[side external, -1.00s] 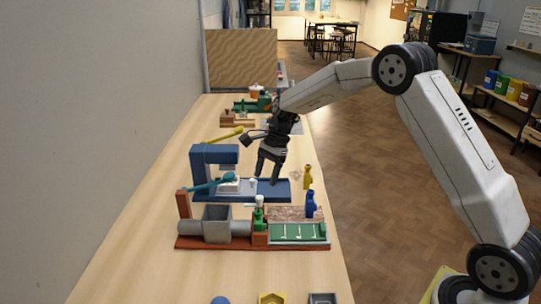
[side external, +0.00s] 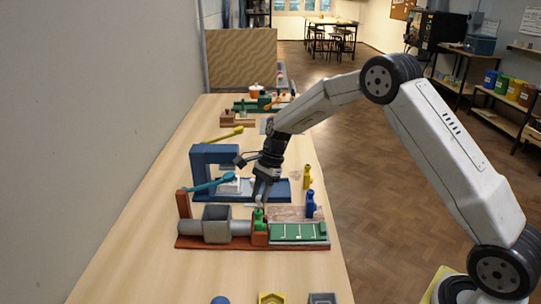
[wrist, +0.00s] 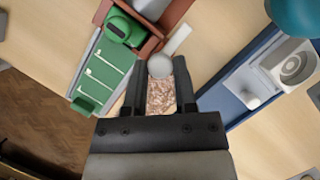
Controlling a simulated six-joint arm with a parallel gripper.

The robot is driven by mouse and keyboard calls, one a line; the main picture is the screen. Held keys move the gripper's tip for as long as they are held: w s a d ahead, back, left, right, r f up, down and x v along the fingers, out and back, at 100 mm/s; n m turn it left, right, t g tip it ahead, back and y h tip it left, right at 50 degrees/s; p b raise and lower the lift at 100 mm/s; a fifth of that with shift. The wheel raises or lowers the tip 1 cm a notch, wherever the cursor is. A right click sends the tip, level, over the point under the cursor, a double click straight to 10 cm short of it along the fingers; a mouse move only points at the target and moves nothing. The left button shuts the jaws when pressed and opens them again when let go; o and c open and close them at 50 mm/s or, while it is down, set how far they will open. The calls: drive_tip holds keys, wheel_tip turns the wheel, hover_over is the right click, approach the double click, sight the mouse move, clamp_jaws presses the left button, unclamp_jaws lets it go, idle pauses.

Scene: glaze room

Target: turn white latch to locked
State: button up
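The white latch shows in the wrist view as a pale bar (wrist: 178,38) with a round pale knob (wrist: 160,66) near it, at the corner of the red and green fixture. Whether the bar and knob are one piece is unclear. My gripper (wrist: 160,62) has its dark fingers on either side of the knob, with little or no gap. I cannot tell whether they press on it. In the side view my gripper (side external: 261,201) points down over the green part (side external: 259,216) of the fixture and hides most of the latch.
The fixture's red base (side external: 210,243) carries a grey box and a green panel (side external: 292,232). Behind it stands a blue fixture (side external: 204,170) with a teal lever (side external: 210,184). Blue (side external: 310,204) and yellow (side external: 307,177) bottle-shaped pieces stand to the right. The table's left side is clear.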

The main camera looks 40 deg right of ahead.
clamp_jaws()
drive_tip(key=shift+n, duration=0.4)
drive_tip(key=n+g, duration=0.1)
drive_tip(key=n, duration=0.2)
drive_tip(key=shift+w+g, duration=0.15)
drive_tip(key=shift+g, duration=0.15)
drive_tip(key=n+g+h, duration=0.1)
drive_tip(key=n, duration=0.3)
drive_tip(key=shift+w+a+n, duration=0.1)
drive_tip(key=shift+n, duration=0.3)
drive_tip(key=n+h, duration=0.1)
drive_tip(key=n, duration=0.1)
drive_tip(key=n+g, duration=0.1)
drive_tip(key=n, duration=0.1)
drive_tip(key=shift+a+n+h, duration=0.1)
drive_tip(key=shift+n+h, duration=0.2)
drive_tip(key=shift+h, duration=0.1)
drive_tip(key=n+h, duration=0.1)
drive_tip(key=n, duration=0.3)
drive_tip(key=shift+w+a+n+g+h, duration=0.1)
drive_tip(key=shift+n+g+h, duration=0.3)
